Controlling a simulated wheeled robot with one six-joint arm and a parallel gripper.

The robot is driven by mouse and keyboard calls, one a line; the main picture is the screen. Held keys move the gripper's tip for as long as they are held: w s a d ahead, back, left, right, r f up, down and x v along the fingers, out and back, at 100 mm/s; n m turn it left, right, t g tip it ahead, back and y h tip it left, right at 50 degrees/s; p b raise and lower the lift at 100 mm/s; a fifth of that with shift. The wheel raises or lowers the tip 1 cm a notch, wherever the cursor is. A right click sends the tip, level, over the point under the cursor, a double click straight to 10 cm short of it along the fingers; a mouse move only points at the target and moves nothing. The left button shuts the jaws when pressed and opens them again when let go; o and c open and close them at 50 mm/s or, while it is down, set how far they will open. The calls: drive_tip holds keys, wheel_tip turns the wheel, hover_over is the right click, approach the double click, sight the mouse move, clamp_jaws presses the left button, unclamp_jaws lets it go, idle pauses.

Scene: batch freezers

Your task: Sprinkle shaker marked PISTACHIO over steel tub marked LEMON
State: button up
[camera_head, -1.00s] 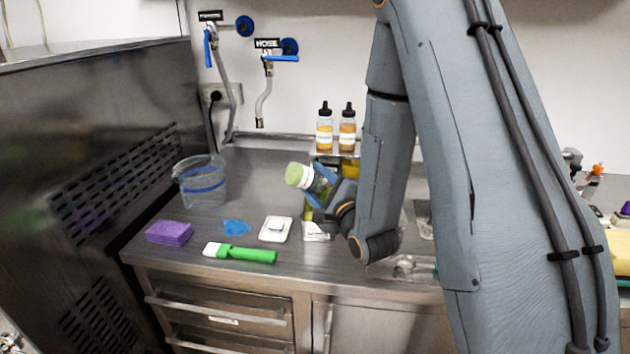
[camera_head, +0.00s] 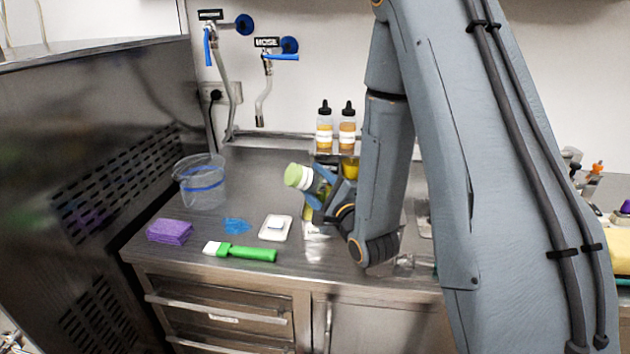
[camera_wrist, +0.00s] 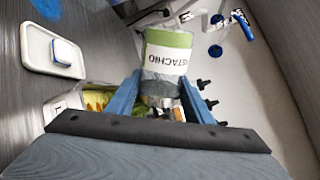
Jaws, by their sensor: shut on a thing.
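The PISTACHIO shaker (camera_wrist: 166,62) has a green band, a white label and dark contents. In the head view the shaker (camera_head: 302,178) is tipped over, its pale green end pointing left and slightly up. My gripper (camera_head: 322,183) is shut on it, and the blue fingers (camera_wrist: 154,95) clasp its sides in the wrist view. A tub with a white label (camera_wrist: 63,106) and yellow-green contents lies below and left of the shaker in the wrist view. Only an "L" reads on its label, so I cannot confirm LEMON. In the head view my gripper largely hides this area.
A white scale-like tray (camera_head: 276,228), a blue crumpled cloth (camera_head: 236,225), a purple sponge stack (camera_head: 170,231) and a green-handled brush (camera_head: 240,252) lie on the counter. A clear bucket (camera_head: 202,183) stands at left. Two black-capped bottles (camera_head: 347,130) stand behind.

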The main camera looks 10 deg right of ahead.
sight(314, 188)
drive_tip(key=shift+s+a, duration=0.3)
drive_tip(key=shift+s, duration=0.5)
drive_tip(key=shift+s+a, duration=0.25)
drive_tip(key=shift+s, duration=0.5)
drive_tip(key=shift+r+p, duration=0.75)
drive_tip(key=shift+r, duration=0.1)
drive_tip(key=shift+f+b, duration=0.7)
drive_tip(key=shift+f, duration=0.2)
drive_tip(key=shift+r+p, duration=0.7)
drive_tip(key=shift+r, duration=0.2)
drive_tip(key=shift+f+b, duration=0.75)
drive_tip(key=shift+f, duration=0.2)
drive_tip(key=shift+r, duration=0.1)
drive_tip(key=n, duration=0.4)
drive_tip(key=shift+b, duration=0.35)
drive_tip(key=shift+r, duration=0.1)
